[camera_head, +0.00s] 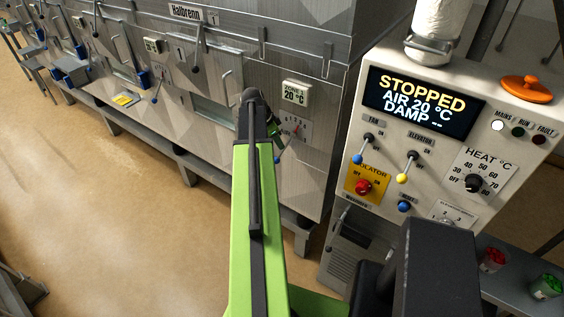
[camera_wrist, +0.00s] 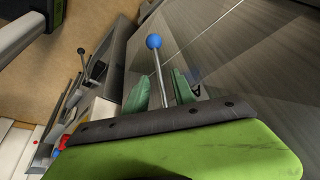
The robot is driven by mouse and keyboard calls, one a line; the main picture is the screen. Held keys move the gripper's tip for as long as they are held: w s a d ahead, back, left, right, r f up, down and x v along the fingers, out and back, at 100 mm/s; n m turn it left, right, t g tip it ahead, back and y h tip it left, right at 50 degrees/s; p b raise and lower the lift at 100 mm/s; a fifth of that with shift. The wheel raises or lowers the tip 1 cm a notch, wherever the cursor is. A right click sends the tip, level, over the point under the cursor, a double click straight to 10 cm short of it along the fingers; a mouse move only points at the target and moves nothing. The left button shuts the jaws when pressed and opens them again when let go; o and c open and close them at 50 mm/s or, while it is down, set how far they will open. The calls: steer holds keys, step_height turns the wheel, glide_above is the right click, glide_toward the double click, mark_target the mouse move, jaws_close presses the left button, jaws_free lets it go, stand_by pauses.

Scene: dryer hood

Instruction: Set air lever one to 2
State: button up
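The lever beside the zone 1 panel has a thin metal rod and a blue ball knob. In the head view its blue knob (camera_head: 277,160) shows just below my gripper (camera_head: 273,136). Its numbered scale plate (camera_head: 296,130) is on the grey machine wall to the right, partly hidden by my arm. The digits are too small to read surely. In the wrist view the lever's rod (camera_wrist: 160,75) stands between the two green fingers of my gripper (camera_wrist: 161,90), with its blue ball beyond the tips. The fingers are apart, with gaps beside the rod.
A zone 1 display (camera_head: 295,93) reading 20 °C sits above the scale. A control panel (camera_head: 424,140) with a screen reading STOPPED, AIR 20 °C, DAMP stands close at the right. Other levers line the machine to the left. The brown floor (camera_head: 90,200) at left is clear.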

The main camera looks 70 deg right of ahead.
steer(key=b+x, duration=0.4)
steer(key=x, duration=0.2)
steer(key=shift+d+f+b, duration=0.1)
steer(key=shift+f+b, duration=0.25)
steer(key=shift+f, duration=0.05)
steer(key=shift+r, duration=0.1)
jaws_close()
stand_by(0.8)
